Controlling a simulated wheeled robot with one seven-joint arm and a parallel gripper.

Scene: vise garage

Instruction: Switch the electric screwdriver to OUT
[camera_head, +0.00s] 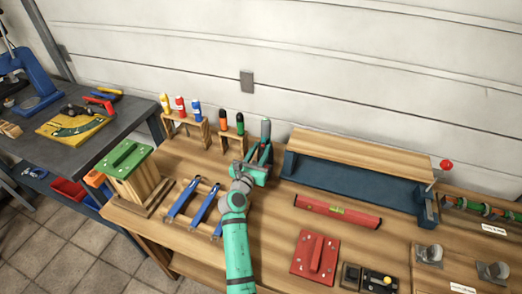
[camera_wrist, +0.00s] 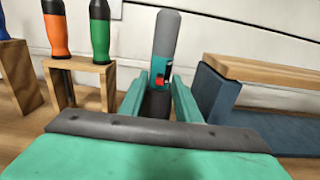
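The electric screwdriver (camera_head: 265,130) stands upright near the back of the workbench, with a grey rounded top. In the wrist view the screwdriver (camera_wrist: 167,38) shows a teal section with a small red and black switch part facing me. I cannot read the switch's setting. My gripper (camera_head: 259,163) is at the screwdriver, its teal fingers apart. In the wrist view my gripper (camera_wrist: 161,82) has one finger to each side of the screwdriver's lower part, which is dark and partly hidden. I see no clear contact between fingers and screwdriver.
A wooden rack (camera_wrist: 84,72) with orange and green screwdrivers stands close on the left. A blue metal piece (camera_head: 355,182) with a wooden board (camera_head: 360,150) is on the right. A red level (camera_head: 337,211) and blue clamps (camera_head: 182,199) lie nearer the front.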

